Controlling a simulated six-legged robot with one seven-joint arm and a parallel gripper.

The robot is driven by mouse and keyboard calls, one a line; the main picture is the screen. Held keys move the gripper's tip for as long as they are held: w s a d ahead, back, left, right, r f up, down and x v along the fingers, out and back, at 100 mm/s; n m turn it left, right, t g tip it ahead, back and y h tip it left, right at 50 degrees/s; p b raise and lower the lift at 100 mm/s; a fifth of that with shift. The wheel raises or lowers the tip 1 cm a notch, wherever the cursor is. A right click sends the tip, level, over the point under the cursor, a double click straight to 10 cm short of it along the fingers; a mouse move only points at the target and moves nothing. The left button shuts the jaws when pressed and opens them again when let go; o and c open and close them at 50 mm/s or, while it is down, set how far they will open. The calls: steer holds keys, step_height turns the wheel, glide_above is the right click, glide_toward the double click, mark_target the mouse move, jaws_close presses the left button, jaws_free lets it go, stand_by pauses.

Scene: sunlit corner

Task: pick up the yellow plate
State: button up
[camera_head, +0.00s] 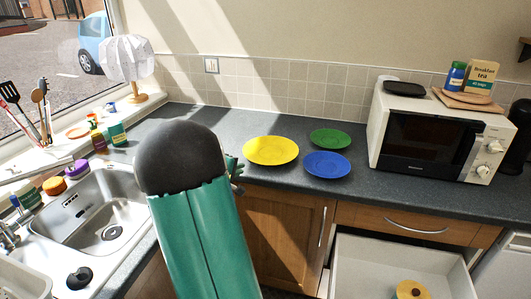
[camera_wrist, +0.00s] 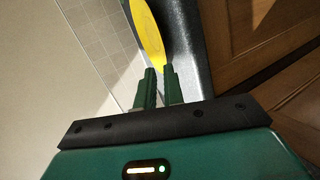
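The yellow plate (camera_head: 271,151) lies flat on the dark grey counter, left of the blue and green plates. In the wrist view the yellow plate (camera_wrist: 150,36) shows edge-on as a yellow strip, cut off by the top edge and just beyond the fingertips. My gripper (camera_wrist: 159,70) has its two green fingers a narrow gap apart, with nothing between them. In the head view my gripper (camera_head: 237,171) is mostly hidden behind my arm. Its tips show just left of the yellow plate, apart from it.
A blue plate (camera_head: 327,165) and a green plate (camera_head: 330,138) lie close to the right. A white microwave (camera_head: 489,147) stands further right. The sink (camera_head: 100,215) is at left. An open drawer (camera_head: 375,255) juts out below the counter. A tiled wall (camera_head: 290,85) stands behind.

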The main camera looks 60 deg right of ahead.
glide_toward(259, 163)
steer(key=shift+n, duration=0.3)
steer(key=x, duration=0.4)
steer(key=shift+s+d+f, duration=0.2)
steer(key=shift+d+f, duration=0.05)
steer(key=x, duration=0.5)
steer(key=shift+w, duration=0.2)
steer(key=shift+d+f, duration=0.1)
steer(key=shift+d, duration=0.2)
steer(key=shift+c, duration=0.2)
jaws_close()
